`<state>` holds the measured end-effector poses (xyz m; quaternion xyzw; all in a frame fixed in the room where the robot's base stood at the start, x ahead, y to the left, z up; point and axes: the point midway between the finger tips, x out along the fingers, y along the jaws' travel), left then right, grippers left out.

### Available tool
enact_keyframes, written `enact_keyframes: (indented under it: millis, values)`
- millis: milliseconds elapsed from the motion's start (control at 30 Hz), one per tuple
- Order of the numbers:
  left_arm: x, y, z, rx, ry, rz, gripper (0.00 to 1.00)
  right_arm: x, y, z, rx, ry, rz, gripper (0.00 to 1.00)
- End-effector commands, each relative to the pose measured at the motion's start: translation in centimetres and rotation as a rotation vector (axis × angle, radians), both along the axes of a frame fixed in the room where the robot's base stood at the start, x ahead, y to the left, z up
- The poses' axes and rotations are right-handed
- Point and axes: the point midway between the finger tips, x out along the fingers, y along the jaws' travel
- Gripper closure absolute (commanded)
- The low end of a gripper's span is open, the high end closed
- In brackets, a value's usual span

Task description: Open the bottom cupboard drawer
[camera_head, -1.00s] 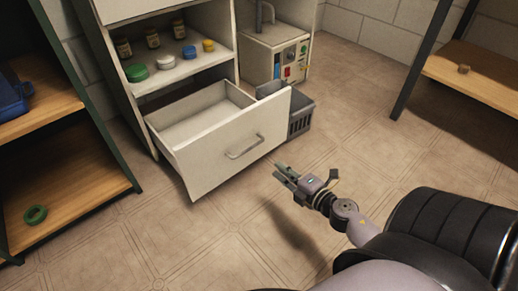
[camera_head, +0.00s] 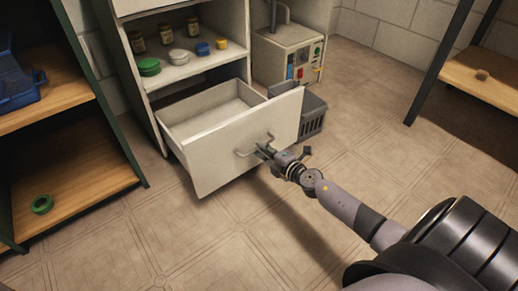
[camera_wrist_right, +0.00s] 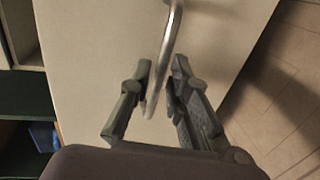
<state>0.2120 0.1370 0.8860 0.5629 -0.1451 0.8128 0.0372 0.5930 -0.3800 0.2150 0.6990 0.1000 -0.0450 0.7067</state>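The bottom cupboard drawer (camera_head: 232,147) is pulled out part way and its inside looks empty. Its metal bar handle (camera_head: 243,153) is on the front panel. In the right wrist view the handle (camera_wrist_right: 168,60) passes between the two fingers of my right gripper (camera_wrist_right: 158,88). The fingers are apart, with a gap showing on the left side of the bar; the right finger is very close to it, and I cannot tell if it touches. My left gripper is not in view.
The cupboard shelf (camera_head: 205,66) above the drawer holds jars and coloured lids. Wooden shelving (camera_head: 75,185) with a green ring (camera_head: 42,204) is at left. The floor in front is clear.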

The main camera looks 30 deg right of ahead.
Motion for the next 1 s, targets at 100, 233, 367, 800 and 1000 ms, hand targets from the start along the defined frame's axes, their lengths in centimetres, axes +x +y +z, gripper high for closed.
enact_keyframes:
  millis: [100, 233, 367, 800, 1000]
  values:
    - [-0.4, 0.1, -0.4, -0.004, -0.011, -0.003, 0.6, 1.4, 0.1, -0.4, 0.0, -0.001, 0.0, 0.82]
    - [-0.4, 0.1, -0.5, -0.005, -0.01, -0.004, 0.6, 2.1, 0.2, -0.5, 0.001, 0.0, 0.0, 0.82]
    - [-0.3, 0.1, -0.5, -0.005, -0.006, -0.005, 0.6, 2.4, 0.2, -0.5, 0.002, 0.0, 0.0, 0.82]
    - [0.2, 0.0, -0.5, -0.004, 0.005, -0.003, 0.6, 2.3, 0.2, -0.5, 0.001, 0.0, 0.001, 0.98]
    - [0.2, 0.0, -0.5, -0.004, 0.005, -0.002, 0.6, 2.3, 0.3, -0.5, 0.001, 0.001, 0.001, 1.0]
